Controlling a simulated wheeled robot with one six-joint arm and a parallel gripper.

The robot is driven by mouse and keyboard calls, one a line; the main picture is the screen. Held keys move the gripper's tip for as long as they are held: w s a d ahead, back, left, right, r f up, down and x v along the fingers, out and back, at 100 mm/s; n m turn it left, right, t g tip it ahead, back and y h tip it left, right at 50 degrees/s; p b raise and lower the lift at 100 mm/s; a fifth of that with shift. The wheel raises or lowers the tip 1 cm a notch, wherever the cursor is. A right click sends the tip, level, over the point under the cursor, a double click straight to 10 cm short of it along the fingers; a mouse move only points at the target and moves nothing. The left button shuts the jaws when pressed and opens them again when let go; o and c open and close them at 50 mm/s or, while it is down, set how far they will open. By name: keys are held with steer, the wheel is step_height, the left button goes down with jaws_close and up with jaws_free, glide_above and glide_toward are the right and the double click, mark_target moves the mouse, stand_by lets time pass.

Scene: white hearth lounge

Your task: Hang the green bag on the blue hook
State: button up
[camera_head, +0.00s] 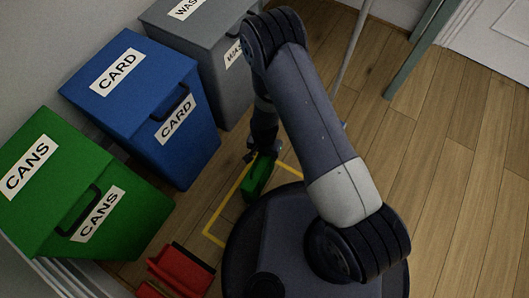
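A small green block-like object (257,180), which looks like the green bag, is low down near the floor inside a yellow outline. My gripper (262,155) points down at its upper end. The fingers are small and dark here, and I cannot tell whether they are closed on it or only beside it. I cannot tell whether the green object rests on the floor or hangs just above it. No blue hook shows in this view.
Green CANS (135,212), blue CARD (200,140) and grey waste (215,50) bins stand along the left wall. A red object (180,268) lies at the bottom left. A thin grey pole (350,48) and a green-grey post (408,68) stand at the back. Wooden floor (455,190) is clear at right.

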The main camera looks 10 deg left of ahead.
steer(key=shift+o, duration=1)
steer(key=shift+r+p, duration=0.3)
steer(key=shift+p, duration=0.15)
steer(key=r+p, duration=0.1)
steer(key=r, duration=0.2)
steer(key=r+p, duration=0.1)
steer(key=r, duration=0.2)
steer(key=r+p, duration=0.1)
steer(key=r, duration=0.3)
steer(key=shift+a+p, duration=0.3)
steer(key=shift+p, duration=0.1)
steer(key=f+b, duration=0.1)
steer(key=f, duration=0.2)
steer(key=f+b, duration=0.2)
steer(key=f, duration=0.2)
steer(key=f+b, duration=0.1)
steer(key=f, duration=0.3)
steer(key=shift+d+f+b, duration=0.15)
steer(key=shift+d+b, duration=0.15)
steer(key=shift+r, duration=0.3)
